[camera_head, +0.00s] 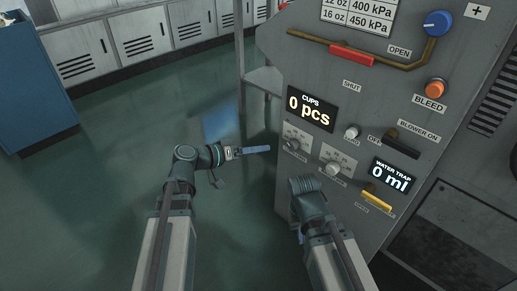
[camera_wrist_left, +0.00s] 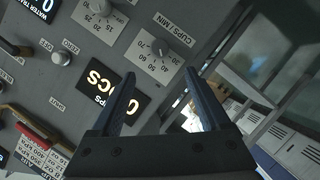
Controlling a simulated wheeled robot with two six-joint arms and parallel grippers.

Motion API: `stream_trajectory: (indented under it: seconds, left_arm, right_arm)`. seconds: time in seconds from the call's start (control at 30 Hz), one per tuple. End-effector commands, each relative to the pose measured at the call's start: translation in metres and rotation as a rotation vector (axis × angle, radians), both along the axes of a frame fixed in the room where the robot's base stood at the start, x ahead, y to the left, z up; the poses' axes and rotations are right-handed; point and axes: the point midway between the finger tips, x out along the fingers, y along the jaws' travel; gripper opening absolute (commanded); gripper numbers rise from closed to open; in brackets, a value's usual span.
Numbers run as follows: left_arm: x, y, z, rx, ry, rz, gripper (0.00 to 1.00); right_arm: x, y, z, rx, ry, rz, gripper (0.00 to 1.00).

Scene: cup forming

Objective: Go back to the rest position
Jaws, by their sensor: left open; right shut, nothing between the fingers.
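My left gripper (camera_head: 250,151) is in front of the grey machine panel (camera_head: 345,110), left of its lower edge in the head view. In the left wrist view the two dark fingers of my left gripper (camera_wrist_left: 160,76) are apart with nothing between them, and the panel lies behind them. My right gripper (camera_head: 306,186) is low in front of the panel, below the knobs; its fingertips are hidden by the wrist, and it looks shut and empty.
The panel carries a CUPS display (camera_head: 308,109) reading 0 pcs, a red handle (camera_head: 351,54), a blue knob (camera_head: 438,22), an orange button (camera_head: 436,89) and a yellow lever (camera_head: 378,197).

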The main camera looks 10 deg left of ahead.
Motion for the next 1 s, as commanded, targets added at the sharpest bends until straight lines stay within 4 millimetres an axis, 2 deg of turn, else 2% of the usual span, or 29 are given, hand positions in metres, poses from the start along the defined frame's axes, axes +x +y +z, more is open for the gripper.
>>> stream_trajectory:
  seconds: [0.33,0.47,0.57,0.7,0.8,1.0]
  left_arm:
    - [0.0,-0.001,0.0,0.001,0.002,-0.002,0.8]
    - [-0.011,-0.019,-0.004,0.051,0.053,-0.051,0.8]
    - [-0.036,-0.05,-0.017,0.163,0.161,-0.136,0.8]
    - [-0.088,-0.082,-0.042,0.414,0.368,-0.253,0.8]
    - [-0.121,-0.086,-0.054,0.603,0.494,-0.286,0.8]
    - [-0.162,-0.072,-0.057,0.911,0.647,-0.258,0.8]
  right_arm:
    - [0.0,0.0,0.0,0.0,0.0,0.0,0.0]
    - [0.0,0.0,0.011,0.0,0.0,0.001,0.0]
    - [0.0,0.0,0.028,0.0,0.0,0.002,0.0]
    - [0.0,0.0,0.057,-0.001,0.001,0.006,0.0]
    - [0.0,0.0,0.073,-0.001,0.002,0.008,0.0]
    - [0.0,-0.001,0.096,-0.002,0.002,0.011,0.0]
